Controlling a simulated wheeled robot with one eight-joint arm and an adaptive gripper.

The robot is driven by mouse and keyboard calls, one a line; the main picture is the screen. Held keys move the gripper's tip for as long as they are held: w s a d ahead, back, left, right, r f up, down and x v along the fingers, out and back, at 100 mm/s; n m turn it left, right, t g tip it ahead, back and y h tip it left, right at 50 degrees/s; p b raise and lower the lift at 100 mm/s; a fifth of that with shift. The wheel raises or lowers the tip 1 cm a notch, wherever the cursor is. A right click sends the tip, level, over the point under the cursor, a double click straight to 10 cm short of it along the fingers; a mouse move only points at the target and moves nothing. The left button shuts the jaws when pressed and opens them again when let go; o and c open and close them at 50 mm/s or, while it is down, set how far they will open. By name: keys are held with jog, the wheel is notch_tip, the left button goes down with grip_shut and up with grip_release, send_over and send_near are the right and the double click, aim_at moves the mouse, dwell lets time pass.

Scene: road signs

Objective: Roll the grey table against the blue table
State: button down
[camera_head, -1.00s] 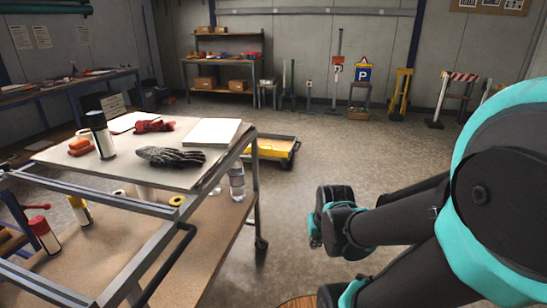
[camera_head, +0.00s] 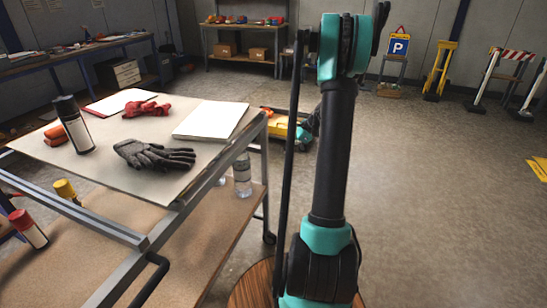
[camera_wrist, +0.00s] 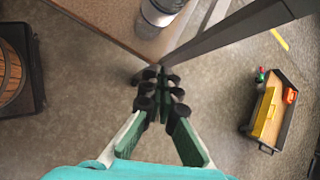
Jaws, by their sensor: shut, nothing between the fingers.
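The grey table (camera_head: 182,213) is a wheeled trolley with a grey metal frame, a pale top and a wooden lower shelf, at the left of the head view. Its leg crosses the wrist view (camera_wrist: 232,37), with a corner of the shelf (camera_wrist: 110,22) beside it. My gripper (camera_wrist: 161,78) is shut and empty, its fingertips just below the shelf corner and leg in that picture; contact cannot be told. In the head view my arm largely hides it. The blue table (camera_head: 72,57), a long bench with blue legs, stands along the left wall, apart from the trolley.
Gloves (camera_head: 153,155), papers (camera_head: 210,120) and a spray can (camera_head: 73,124) sit on the trolley top. A bottle (camera_head: 242,175) stands on its lower shelf. A low yellow cart (camera_wrist: 266,115) is on the floor to the right. Open floor (camera_head: 440,190) lies right.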

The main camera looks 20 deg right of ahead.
jog(key=w+d+f+m+y, duration=0.1)
jog(key=w+d+f+m, duration=0.3)
jog(key=w+d, duration=0.15)
jog(key=w+a+r+x, duration=0.1)
jog(key=x, duration=1)
jog(key=shift+w+a+t, duration=0.25)
jog(key=shift+a+t, duration=0.05)
jog(key=shift+a, duration=0.25)
jog(key=shift+r, duration=0.15)
